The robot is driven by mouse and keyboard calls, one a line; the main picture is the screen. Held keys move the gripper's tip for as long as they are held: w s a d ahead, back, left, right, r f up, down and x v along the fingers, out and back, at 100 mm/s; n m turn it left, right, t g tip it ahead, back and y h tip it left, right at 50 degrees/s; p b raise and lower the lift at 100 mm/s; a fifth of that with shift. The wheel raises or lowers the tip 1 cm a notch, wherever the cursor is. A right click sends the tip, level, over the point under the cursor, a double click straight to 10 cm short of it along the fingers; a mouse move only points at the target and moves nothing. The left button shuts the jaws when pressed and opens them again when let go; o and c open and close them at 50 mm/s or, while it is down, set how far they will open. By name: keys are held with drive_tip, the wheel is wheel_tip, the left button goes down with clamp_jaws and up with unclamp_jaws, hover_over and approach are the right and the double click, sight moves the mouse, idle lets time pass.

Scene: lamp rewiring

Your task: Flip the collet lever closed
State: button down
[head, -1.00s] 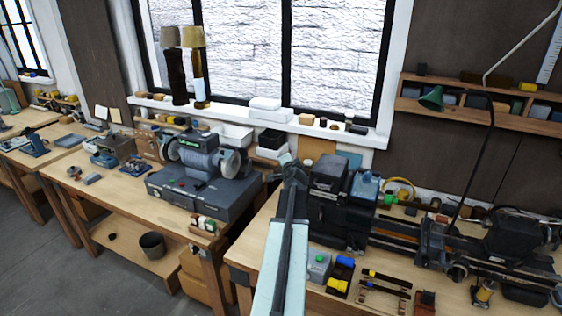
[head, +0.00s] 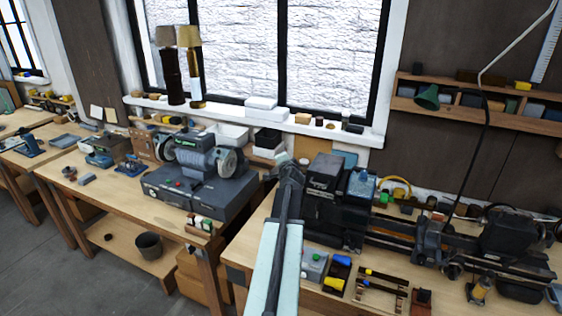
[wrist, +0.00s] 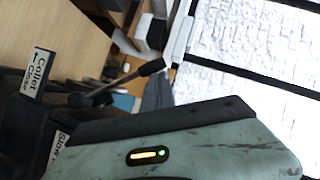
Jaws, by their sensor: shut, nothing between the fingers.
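The collet lever (wrist: 124,82) is a dark rod with a rounded black knob, seen in the wrist view reaching up and right from a dark pivot. Beside it is a white label reading "Collet Close" with an arrow (wrist: 38,75). The lathe (head: 325,195) is the black machine right of my arm in the head view. My gripper (head: 284,159) is at the far end of my arm, left of the headstock. It is shut and empty. My teal housing fills the lower wrist view. Contact with the lever cannot be made out, and the lever is not distinguishable in the head view.
A bench grinder (head: 203,160) stands on the bench to the left. A lamp with a green shade (head: 428,97) hangs at the right. The window sill holds small items.

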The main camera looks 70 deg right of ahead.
drive_tip(key=r+p+v, duration=0.1)
drive_tip(key=p+v, duration=0.1)
drive_tip(key=v, duration=0.4)
drive_tip(key=d+r+p+v, duration=0.1)
drive_tip(key=p+v, duration=0.2)
drive_tip(key=v, duration=0.3)
drive_tip(key=shift+s+a+r, duration=0.2)
drive_tip(key=shift+s+r, duration=0.1)
drive_tip(key=shift+s, duration=0.1)
